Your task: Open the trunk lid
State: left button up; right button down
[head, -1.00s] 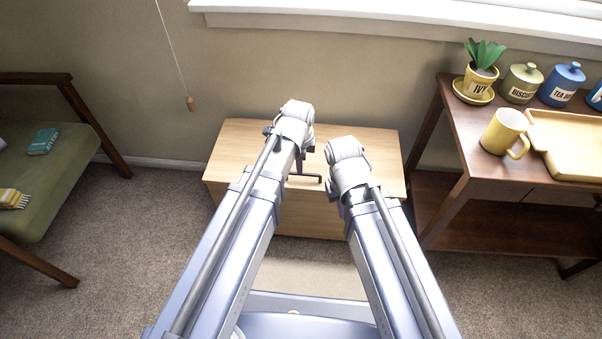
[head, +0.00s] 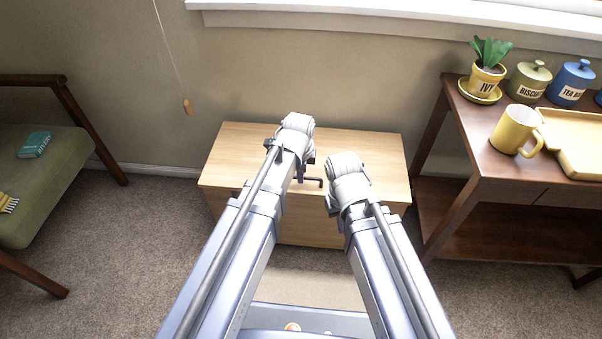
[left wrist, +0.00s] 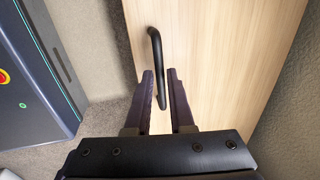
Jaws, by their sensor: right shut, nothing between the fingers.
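The trunk (head: 240,165) is a light wood box against the wall, its lid (head: 365,146) down. A black bar handle (head: 313,181) shows at its front edge, partly hidden by my left arm; it also shows in the left wrist view (left wrist: 155,55). In that view my left gripper (left wrist: 161,88) is open, its two fingers on either side of the handle's near end. I cannot tell whether they touch it. My right gripper (head: 333,204) is shut and empty, mostly hidden under its wrist, in front of the trunk to the right of the handle.
A dark wood side table (head: 470,125) stands right of the trunk, with a yellow mug (head: 513,130), a potted plant (head: 489,60), canisters and a tray (head: 575,135). A green-cushioned chair (head: 50,170) is at left. Carpet between chair and trunk is clear.

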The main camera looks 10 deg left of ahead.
pick_arm(q)
grip_shut()
dwell(1.0)
